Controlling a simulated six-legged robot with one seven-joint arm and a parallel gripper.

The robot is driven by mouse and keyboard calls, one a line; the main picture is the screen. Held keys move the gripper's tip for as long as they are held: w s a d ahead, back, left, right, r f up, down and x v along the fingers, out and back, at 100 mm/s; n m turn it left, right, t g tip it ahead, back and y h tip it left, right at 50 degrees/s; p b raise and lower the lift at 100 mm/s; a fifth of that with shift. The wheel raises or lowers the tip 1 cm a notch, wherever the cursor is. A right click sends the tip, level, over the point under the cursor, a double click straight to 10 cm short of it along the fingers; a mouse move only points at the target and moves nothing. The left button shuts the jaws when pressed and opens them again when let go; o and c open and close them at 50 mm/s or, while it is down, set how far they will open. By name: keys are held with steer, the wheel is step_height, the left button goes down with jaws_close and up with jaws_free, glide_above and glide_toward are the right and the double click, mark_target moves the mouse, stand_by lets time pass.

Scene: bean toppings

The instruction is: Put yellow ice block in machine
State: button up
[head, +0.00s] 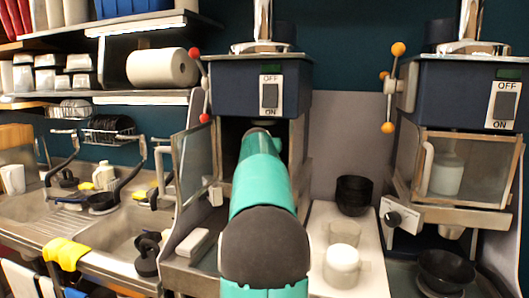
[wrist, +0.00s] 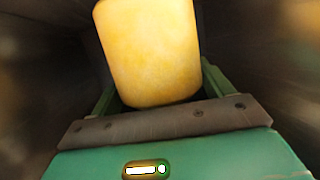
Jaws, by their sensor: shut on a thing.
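The yellow ice block (wrist: 150,50) fills the upper middle of the wrist view. My gripper (wrist: 160,94) is shut on it, with a green finger on either side. In the head view my teal arm reaches into the open front of the left blue machine (head: 235,88), and my arm hides the block and gripper. That machine's glass door (head: 196,158) stands open to the left. Around the block the wrist view is dark and blurred, so I cannot tell whether the block touches the machine.
The right machine (head: 455,95) has its glass door closed, with a pale block (head: 446,178) inside. Black bowls (head: 354,195) and clear cups (head: 344,234) stand on the white counter between the machines. A sink with a yellow cloth (head: 64,253) is at left.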

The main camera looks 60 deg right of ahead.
steer(key=shift+f, duration=0.65)
steer(key=shift+c, duration=0.7)
steer(key=o, duration=1.5)
steer(key=shift+f, duration=0.2)
steer(key=shift+c, duration=0.2)
steer(key=shift+a+r, duration=0.15)
steer(key=v, duration=1.1)
steer(key=shift+s+a, duration=0.15)
steer(key=shift+a, duration=0.2)
steer(key=shift+r, duration=0.15)
